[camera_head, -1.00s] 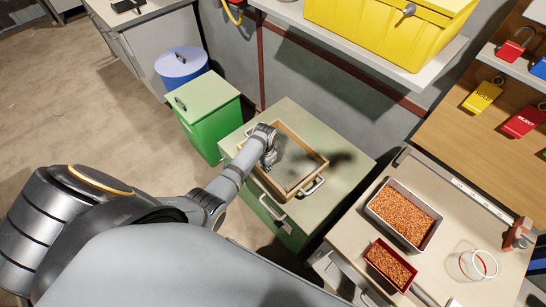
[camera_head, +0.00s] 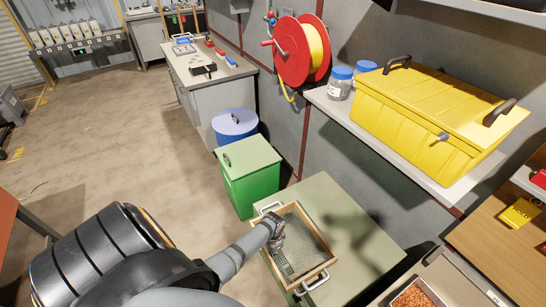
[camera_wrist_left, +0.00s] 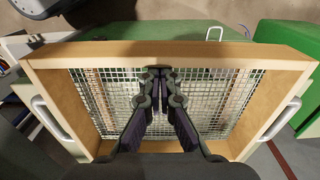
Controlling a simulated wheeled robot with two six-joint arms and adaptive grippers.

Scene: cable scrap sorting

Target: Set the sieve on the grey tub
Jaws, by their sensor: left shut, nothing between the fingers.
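The sieve (camera_head: 310,240) is a rectangular wooden frame with wire mesh and a white handle at each end. It lies on the pale top of the green cabinet (camera_head: 335,195). In the left wrist view the sieve's frame (camera_wrist_left: 170,50) fills the picture. My left gripper (camera_head: 278,243) is over the mesh, inside the frame's outline. In the left wrist view its fingers (camera_wrist_left: 160,75) are together with nothing between them; whether they touch the mesh I cannot tell. A grey tub (camera_head: 392,303) of copper granules is cut off at the bottom edge. My right gripper is out of view.
A wall shelf with a yellow box (camera_head: 425,115) overhangs at the right. Open floor lies to the left.

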